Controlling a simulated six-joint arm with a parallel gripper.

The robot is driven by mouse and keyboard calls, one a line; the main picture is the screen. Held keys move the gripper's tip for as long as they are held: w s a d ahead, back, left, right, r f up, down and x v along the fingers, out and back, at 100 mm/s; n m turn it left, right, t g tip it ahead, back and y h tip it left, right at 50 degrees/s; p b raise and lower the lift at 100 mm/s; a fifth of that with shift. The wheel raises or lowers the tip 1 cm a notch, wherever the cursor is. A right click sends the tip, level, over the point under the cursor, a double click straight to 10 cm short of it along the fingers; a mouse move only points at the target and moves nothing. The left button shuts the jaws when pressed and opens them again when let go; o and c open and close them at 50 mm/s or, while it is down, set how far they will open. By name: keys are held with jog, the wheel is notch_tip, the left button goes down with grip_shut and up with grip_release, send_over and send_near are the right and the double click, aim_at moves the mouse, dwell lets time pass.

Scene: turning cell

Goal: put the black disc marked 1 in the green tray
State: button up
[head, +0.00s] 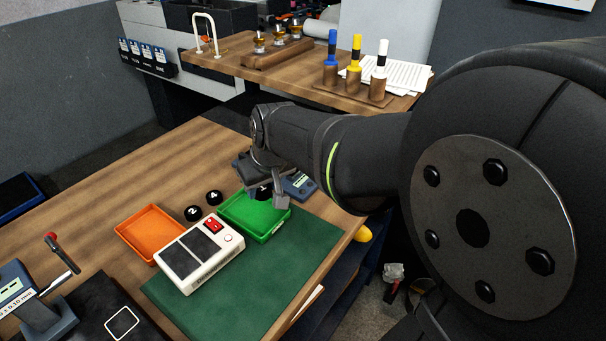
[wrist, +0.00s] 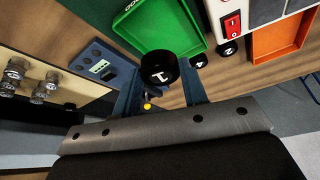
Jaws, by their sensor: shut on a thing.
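My gripper (wrist: 160,88) is shut on the black disc marked 1 (wrist: 158,72), which sits between the two fingertips with its white number facing the wrist camera. In the head view my gripper (head: 266,192) is at the back right part of the green tray (head: 238,224), and the disc shows only as a dark patch, partly hidden by the fingers. In the wrist view the disc overlaps the near edge of the green tray (wrist: 150,28). Its exact height over the tray is hard to tell. The visible tray floor looks empty.
Black discs marked 2 (head: 193,213) and 4 (head: 213,197) lie on the table left of the green tray. An orange tray (head: 150,232) and a white box with a red switch (head: 200,252) stand close by. A blue-grey device (head: 299,186) sits behind my gripper.

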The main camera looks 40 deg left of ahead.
jog(key=w+d+m, duration=0.2)
jog(key=w+d, duration=0.3)
jog(key=w, duration=0.1)
send_over(253, 213)
jog(key=d, duration=0.2)
jog(key=shift+t, duration=0.4)
jog(key=f, duration=0.6)
jog(key=shift+s+a+f, duration=0.25)
jog(key=shift+s, duration=0.1)
jog(key=shift+f, duration=2.05)
jog(key=shift+f, duration=0.15)
jog(key=o, duration=1.1)
